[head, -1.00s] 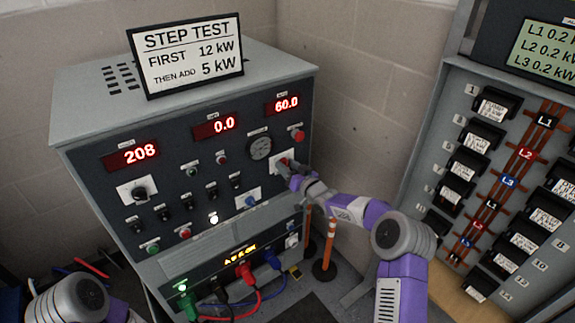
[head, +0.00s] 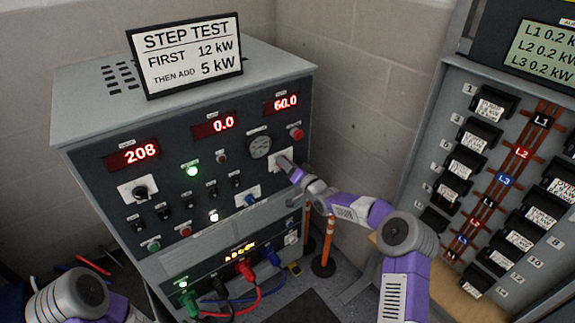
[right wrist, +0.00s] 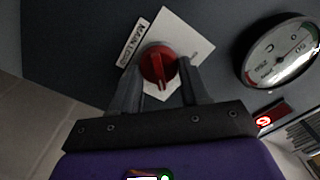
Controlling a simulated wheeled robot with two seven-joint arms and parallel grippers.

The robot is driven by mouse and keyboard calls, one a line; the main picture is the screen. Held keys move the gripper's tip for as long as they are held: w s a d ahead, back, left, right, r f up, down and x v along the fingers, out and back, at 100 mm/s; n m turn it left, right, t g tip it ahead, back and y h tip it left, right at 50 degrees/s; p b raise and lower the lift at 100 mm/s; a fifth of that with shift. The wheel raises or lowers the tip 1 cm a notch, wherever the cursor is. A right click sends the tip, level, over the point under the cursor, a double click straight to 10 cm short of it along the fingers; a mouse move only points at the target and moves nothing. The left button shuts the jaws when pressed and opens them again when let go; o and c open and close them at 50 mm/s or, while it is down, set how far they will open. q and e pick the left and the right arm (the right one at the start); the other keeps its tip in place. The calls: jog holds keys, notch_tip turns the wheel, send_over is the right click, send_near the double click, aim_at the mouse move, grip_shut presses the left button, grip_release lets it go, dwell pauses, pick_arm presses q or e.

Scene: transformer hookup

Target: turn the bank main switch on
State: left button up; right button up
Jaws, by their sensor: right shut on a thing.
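The bank main switch is a red rotary knob (right wrist: 157,64) on a white plate (right wrist: 192,46) in the right wrist view. The label beside it begins with "MAIN". My right gripper (right wrist: 160,84) has one finger on each side of the knob and is shut on it. The knob's ridge lies between the fingers, roughly in line with them. In the head view my right gripper (head: 286,166) is at the right side of the grey load bank's front panel (head: 190,225) and hides the knob. My left arm shows at the lower left, but its gripper is out of view.
A green lamp (head: 191,171) on the panel is lit. Coloured cables (head: 262,292) are plugged in below. An orange post (head: 326,248) and a breaker panel (head: 450,110) stand to the right.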

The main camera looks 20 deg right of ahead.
dwell(0.3)
jog(key=o, duration=1)
jog(key=shift+s, duration=0.1)
jog(key=shift+p+v, duration=0.65)
jog(key=shift+v, duration=3.1)
